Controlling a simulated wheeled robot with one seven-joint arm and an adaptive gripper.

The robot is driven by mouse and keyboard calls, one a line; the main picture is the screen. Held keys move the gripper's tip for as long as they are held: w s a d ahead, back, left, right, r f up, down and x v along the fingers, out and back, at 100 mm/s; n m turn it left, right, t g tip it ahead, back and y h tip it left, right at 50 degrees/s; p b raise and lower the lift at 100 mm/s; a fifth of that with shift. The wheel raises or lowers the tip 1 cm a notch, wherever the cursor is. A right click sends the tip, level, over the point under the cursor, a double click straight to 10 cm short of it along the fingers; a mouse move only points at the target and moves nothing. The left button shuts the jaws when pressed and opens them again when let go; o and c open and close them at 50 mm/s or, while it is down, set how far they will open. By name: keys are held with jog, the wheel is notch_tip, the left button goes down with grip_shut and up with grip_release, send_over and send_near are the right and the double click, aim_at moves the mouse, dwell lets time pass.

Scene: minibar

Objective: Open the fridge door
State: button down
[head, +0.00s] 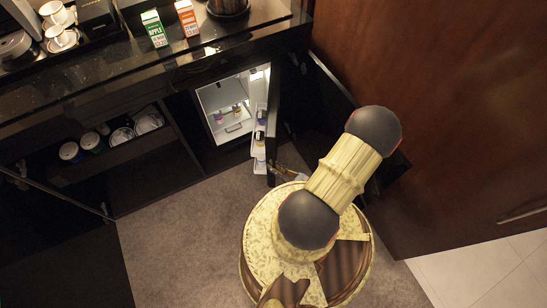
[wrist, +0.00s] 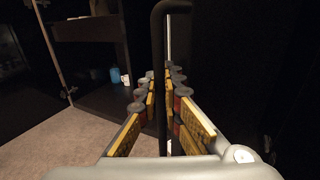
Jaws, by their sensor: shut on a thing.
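The fridge (head: 222,97) under the counter stands open, with its white, lit inside showing in the head view. Its dark door (head: 274,125) is swung out towards me, and white shelves with small bottles show on its inner side. In the head view, my gripper (head: 289,173) is at the near end of the door, mostly hidden by my arm.
A dark cabinet door (head: 318,100) stands open to the right of the fridge door. An open cabinet (head: 125,150) with cups and jars is at left. Cartons (head: 188,18) stand on the counter (head: 120,75). Carpet (head: 185,220) in front is clear.

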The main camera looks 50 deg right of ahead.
jog(key=shift+a, duration=0.2)
jog(key=c, duration=2.2)
grip_release()
jog(key=shift+c, duration=0.2)
jog(key=shift+d, duration=0.1)
jog(key=shift+r, duration=0.1)
notch_tip(320, 180, up, 10)
jog(key=shift+f, duration=0.1)
jog(key=shift+c, duration=0.4)
